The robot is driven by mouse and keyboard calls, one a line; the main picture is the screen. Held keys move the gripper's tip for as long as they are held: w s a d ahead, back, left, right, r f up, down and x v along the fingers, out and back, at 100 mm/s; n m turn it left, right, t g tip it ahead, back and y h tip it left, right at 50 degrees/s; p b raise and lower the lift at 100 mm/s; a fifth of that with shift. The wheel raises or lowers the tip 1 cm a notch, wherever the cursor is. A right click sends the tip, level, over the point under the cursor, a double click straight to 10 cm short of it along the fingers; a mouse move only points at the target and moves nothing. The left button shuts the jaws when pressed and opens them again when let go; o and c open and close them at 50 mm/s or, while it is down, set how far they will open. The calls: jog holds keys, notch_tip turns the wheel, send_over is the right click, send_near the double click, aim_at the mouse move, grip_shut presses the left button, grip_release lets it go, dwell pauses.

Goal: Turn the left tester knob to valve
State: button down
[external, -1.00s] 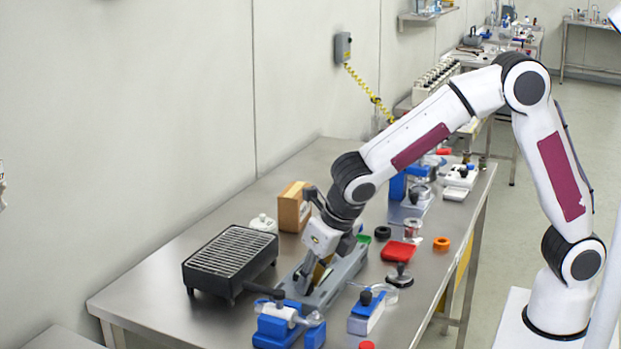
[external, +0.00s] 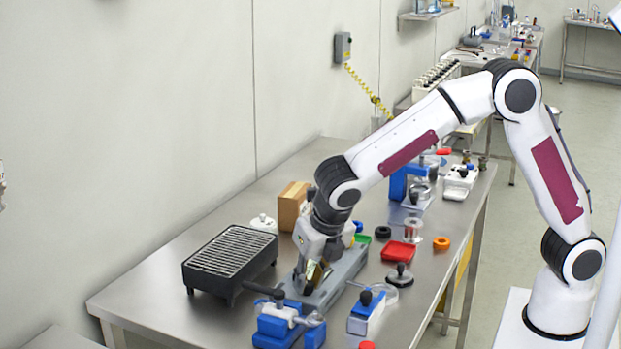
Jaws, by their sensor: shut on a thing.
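The tester is a long grey unit (external: 346,269) lying on the steel table, right of the black grill-topped box. My gripper (external: 312,280) points down at the tester's near left end and is shut on the left tester knob. The knob itself is hidden by the fingers, so its pointer and the valve mark cannot be read. A blue round part (external: 358,226) shows just behind my wrist; I cannot tell what it belongs to.
The black grill-topped box (external: 230,257) stands close to the left. A blue clamp-like device (external: 284,326) and a blue-and-white device (external: 367,312) stand in front. A wooden block (external: 293,206) and white lidded pot (external: 264,223) are behind. A red tray (external: 398,256) lies to the right.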

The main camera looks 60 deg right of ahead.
jog(key=shift+m+h, duration=0.3)
jog(key=shift+m, duration=0.9)
jog(key=shift+f+g, duration=0.15)
jog(key=shift+g, duration=0.15)
jog(key=c, duration=1.8)
grip_release()
jog(key=shift+n, duration=0.4)
